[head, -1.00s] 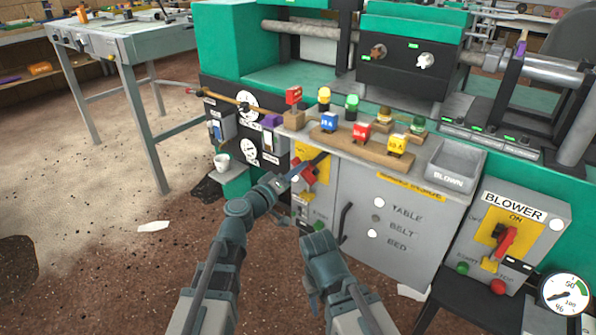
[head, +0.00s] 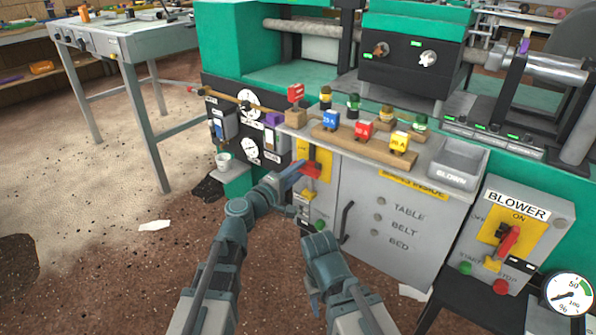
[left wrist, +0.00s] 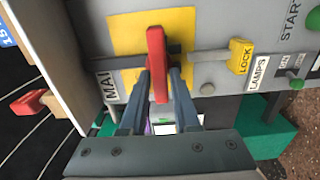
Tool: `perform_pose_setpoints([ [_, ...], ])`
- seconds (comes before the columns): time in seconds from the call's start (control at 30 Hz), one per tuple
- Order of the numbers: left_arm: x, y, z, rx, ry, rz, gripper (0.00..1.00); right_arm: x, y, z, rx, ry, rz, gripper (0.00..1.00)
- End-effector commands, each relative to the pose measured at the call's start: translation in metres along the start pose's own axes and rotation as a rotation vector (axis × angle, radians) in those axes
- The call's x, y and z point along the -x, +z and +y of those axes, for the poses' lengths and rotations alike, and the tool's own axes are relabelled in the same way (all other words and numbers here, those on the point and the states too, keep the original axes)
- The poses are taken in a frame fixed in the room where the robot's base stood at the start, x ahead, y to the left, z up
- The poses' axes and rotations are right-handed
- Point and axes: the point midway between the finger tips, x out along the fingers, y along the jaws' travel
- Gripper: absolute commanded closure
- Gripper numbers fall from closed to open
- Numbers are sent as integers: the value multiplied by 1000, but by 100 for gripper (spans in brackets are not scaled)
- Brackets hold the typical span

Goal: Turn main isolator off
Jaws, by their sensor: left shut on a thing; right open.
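The main isolator is a red handle (head: 311,171) on a yellow plate (head: 325,153) at the upper left of the grey cabinet (head: 388,185). My left gripper (head: 298,176) is shut on this handle. In the left wrist view the red handle (left wrist: 157,62) stands between the two fingers (left wrist: 157,98) and lies across a dark bar on the yellow plate (left wrist: 122,37). Part of the MAIN label (left wrist: 110,88) is hidden. A yellow LOCK tab (left wrist: 240,56) is beside the plate. My right gripper (head: 313,298) is open and empty, low in front of the cabinet.
The cabinet's black door handle (head: 346,221) stands out near my right gripper. Coloured tags (head: 363,130) stand on a wooden rail above. The BLOWER box (head: 517,237) with its own red handle is at the right. The floor at left is mostly open.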

Motion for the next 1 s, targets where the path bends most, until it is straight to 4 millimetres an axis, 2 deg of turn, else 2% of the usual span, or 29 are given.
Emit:
perform_pose_setpoints([
  [0.53,1,0,-1,18,-1,2,100,-1,0,0,0,0,0,50],
  [0.57,1,0,-1,18,-1,2,65,-1,0,0,0,0,0,50],
  [0.67,1,0,-1,18,-1,1,48,0,0,0,0,0,0,50],
  [1.0,1,0,0,18,0,1,48,0,0,0,0,0,0,50],
])
